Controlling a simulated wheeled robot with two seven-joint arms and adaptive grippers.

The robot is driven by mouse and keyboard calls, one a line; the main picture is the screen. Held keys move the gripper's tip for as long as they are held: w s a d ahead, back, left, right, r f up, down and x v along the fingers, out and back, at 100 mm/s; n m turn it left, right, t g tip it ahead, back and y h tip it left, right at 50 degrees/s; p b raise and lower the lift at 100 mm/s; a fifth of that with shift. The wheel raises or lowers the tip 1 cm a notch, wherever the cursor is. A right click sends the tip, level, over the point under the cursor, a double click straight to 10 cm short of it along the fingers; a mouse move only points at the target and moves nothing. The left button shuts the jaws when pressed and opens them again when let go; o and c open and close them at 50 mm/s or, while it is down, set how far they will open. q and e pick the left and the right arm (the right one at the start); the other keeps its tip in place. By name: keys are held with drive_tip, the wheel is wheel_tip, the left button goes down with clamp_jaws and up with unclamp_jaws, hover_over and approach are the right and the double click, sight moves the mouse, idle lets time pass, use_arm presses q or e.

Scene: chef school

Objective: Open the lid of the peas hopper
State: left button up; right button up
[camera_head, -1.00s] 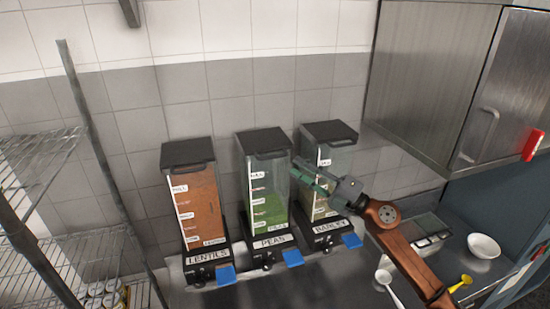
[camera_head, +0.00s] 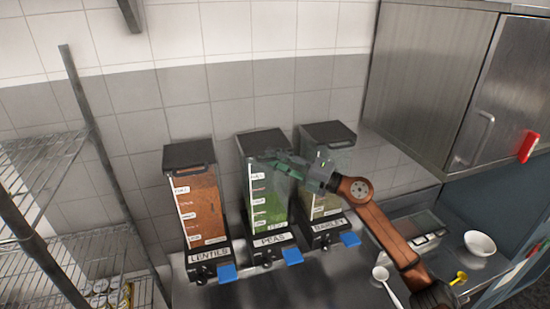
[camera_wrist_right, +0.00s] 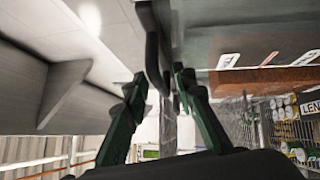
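The peas hopper (camera_head: 268,212) is the middle of three clear dispensers, holding green peas, with a PEAS label on its front. Its dark lid (camera_head: 258,137) lies shut on top, with a handle at the front edge. My right gripper (camera_head: 270,158) is at the upper front of this hopper, just below the lid's front edge. In the right wrist view its two green fingers (camera_wrist_right: 160,82) are apart, and a dark handle (camera_wrist_right: 152,50) shows between and beyond the tips. I cannot tell whether they touch it. My left gripper is not in view.
The lentils hopper (camera_head: 198,210) stands to the left and the barley hopper (camera_head: 325,195) to the right, partly behind my right arm. A wire shelf (camera_head: 50,195) is at far left. A steel cabinet (camera_head: 420,90) hangs at right. A white bowl (camera_head: 480,243) sits on the right counter.

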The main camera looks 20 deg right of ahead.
drive_tip(key=shift+c, duration=0.4)
clamp_jaws()
